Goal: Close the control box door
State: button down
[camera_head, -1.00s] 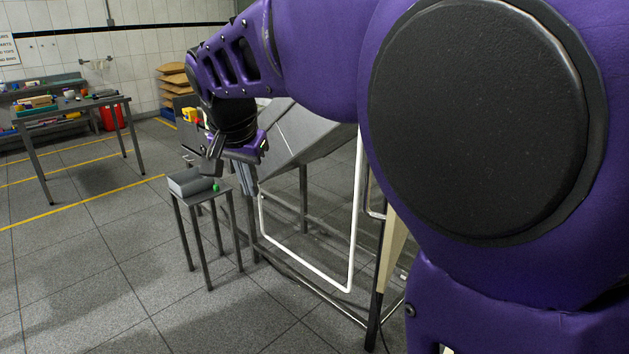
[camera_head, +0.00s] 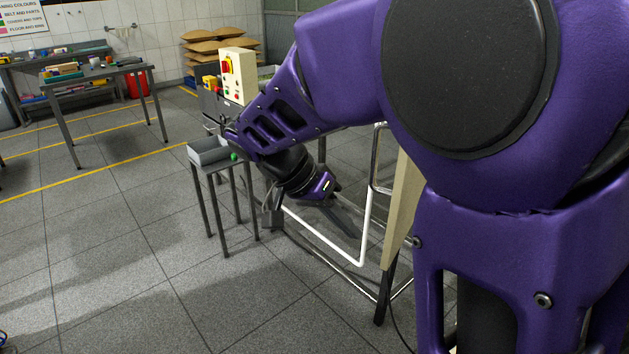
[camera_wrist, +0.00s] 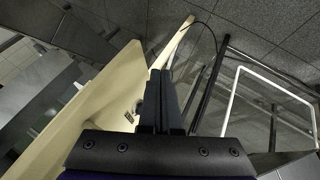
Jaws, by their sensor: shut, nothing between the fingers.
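A cream panel (camera_head: 401,205) stands right of my gripper in the head view, seen nearly edge-on and partly hidden by my arm. In the wrist view a large cream surface (camera_wrist: 95,88) lies left of the fingers, with small dark fittings on it. A narrow cream strip (camera_wrist: 172,43) rises beyond the fingertips. I cannot tell for sure which piece is the door. My gripper (camera_head: 350,232) is shut and empty, pointing down and right, left of the panel. Its closed fingers (camera_wrist: 158,75) overlap the cream parts in the wrist view; contact cannot be told.
A white tube frame (camera_head: 325,240) and metal rails stand close to my gripper. A small stand with a grey tray (camera_head: 208,155) is to the left. A cream box with a red switch (camera_head: 238,76) stands behind my forearm. Floor is clear at front left.

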jog(key=shift+s+d+f, duration=0.1)
jog(key=shift+s+d, duration=0.5)
jog(key=shift+d, duration=0.3)
jog(key=shift+s+d+f, duration=0.1)
jog(key=shift+s+d, duration=0.5)
jog(key=shift+d, duration=0.25)
jog(key=shift+d, duration=0.15)
